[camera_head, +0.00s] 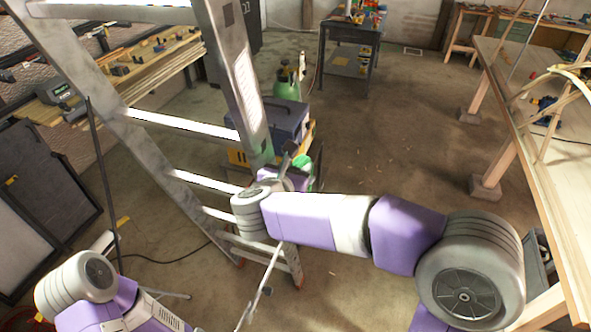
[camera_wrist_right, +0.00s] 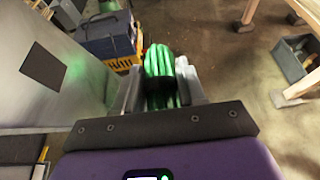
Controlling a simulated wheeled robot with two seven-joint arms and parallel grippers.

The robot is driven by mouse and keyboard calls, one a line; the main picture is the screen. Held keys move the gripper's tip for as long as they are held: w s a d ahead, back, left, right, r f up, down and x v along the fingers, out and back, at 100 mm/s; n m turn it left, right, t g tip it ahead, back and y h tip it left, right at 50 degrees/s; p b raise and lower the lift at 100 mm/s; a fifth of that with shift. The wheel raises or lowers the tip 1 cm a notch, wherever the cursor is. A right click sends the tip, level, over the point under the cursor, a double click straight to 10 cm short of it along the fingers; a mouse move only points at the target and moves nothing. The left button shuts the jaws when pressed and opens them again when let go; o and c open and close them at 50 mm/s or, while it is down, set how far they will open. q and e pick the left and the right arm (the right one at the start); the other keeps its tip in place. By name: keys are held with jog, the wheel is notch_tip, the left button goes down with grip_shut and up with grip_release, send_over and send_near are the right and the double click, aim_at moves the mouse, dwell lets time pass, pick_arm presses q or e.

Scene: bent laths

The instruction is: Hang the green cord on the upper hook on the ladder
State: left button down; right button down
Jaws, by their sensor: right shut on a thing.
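The green cord (camera_wrist_right: 160,62) is a coiled bundle with a dark band around it. My right gripper (camera_wrist_right: 161,88) is shut on it, with a finger on each side. In the head view, my right gripper (camera_head: 289,152) is beside the right rail of the ladder, and part of the green cord (camera_head: 304,172) shows just right of it. The metal ladder (camera_head: 240,75) leans across the left and middle; its rail (camera_wrist_right: 62,70) fills the left of the wrist view. I cannot make out the upper hook in either view. My left arm is at lower left; its gripper is out of frame.
A blue-grey toolbox (camera_head: 283,122) and a green bottle (camera_head: 287,86) stand behind the ladder. A workbench (camera_head: 540,130) with bent laths runs along the right. A dark table (camera_head: 350,38) is at the back. The middle floor is clear.

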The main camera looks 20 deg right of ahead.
jog(key=shift+f, duration=0.15)
jog(key=shift+f, duration=0.2)
jog(key=c, duration=0.8)
grip_release()
jog(key=shift+o, duration=0.8)
jog(key=shift+w+a, duration=0.1)
